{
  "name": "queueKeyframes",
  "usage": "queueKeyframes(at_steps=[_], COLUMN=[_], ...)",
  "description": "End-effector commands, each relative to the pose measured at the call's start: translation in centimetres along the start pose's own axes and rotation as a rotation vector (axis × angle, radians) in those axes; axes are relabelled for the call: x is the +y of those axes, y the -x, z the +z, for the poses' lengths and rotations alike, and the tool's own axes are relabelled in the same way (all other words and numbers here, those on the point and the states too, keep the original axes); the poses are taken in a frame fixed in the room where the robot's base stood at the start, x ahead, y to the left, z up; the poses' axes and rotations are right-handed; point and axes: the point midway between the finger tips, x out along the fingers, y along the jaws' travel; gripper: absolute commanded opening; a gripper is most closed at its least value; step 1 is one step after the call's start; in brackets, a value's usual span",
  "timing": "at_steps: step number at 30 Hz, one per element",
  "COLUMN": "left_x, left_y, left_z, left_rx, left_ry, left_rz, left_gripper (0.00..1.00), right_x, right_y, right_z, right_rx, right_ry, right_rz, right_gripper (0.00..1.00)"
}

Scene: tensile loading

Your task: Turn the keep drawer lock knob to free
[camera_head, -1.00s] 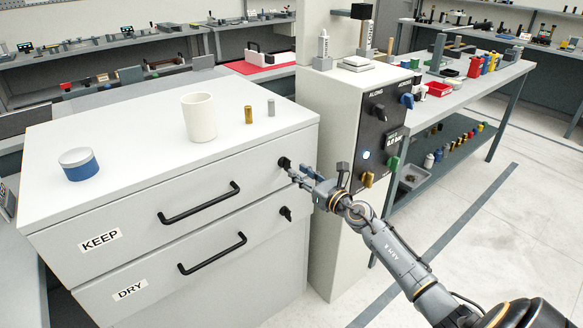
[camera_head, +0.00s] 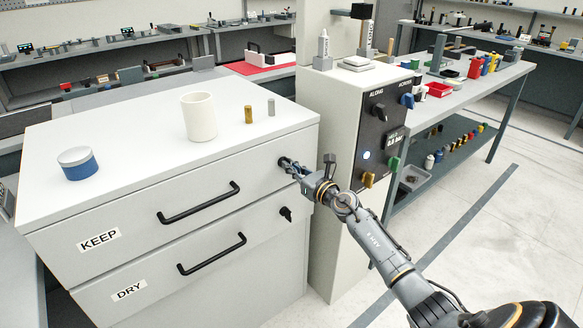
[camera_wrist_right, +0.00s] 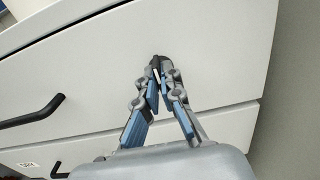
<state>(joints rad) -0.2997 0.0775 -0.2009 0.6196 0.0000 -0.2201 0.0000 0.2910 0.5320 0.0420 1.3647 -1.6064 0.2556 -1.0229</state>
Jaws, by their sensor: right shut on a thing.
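The keep drawer (camera_head: 145,217) is the upper, shut drawer of the white cabinet, labelled KEEP (camera_head: 100,240). Its black lock knob (camera_head: 283,162) sits at the upper right of the drawer front. My right gripper (camera_head: 290,166) reaches it from the right, and its fingers cover most of the knob. In the right wrist view the fingertips (camera_wrist_right: 160,72) are closed on the dark knob (camera_wrist_right: 156,62). The knob's exact angle is hard to tell behind the fingers. My left gripper is not in view.
The dry drawer (camera_head: 190,275) below has its own black knob (camera_head: 286,213). A white cup (camera_head: 199,117), a blue-and-white tin (camera_head: 78,163) and two small cylinders stand on the cabinet top. A control panel (camera_head: 375,130) with knobs stands just right of my right gripper.

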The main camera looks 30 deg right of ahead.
Motion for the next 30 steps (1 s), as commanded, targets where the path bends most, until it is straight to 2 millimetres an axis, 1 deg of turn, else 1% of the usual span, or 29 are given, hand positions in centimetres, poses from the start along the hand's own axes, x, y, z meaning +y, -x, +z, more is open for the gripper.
queueKeyframes(at_steps=[7, 14, 20, 30], left_x=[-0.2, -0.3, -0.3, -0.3], left_y=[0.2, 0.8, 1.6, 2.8], left_z=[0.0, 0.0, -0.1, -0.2], left_rx=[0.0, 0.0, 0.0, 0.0], left_ry=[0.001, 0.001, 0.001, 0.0], left_rz=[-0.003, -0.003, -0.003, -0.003], left_gripper=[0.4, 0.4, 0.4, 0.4], right_x=[0.0, -0.1, -0.2, -0.3], right_y=[0.0, 0.0, 0.0, 0.0], right_z=[0.1, 0.1, 0.1, 0.0], right_rx=[0.0, 0.001, 0.002, 0.001], right_ry=[-0.021, -0.126, -0.291, -0.614], right_rz=[-0.001, -0.001, 0.0, -0.002], right_gripper=[0.0, 0.0, 0.0, 0.0])
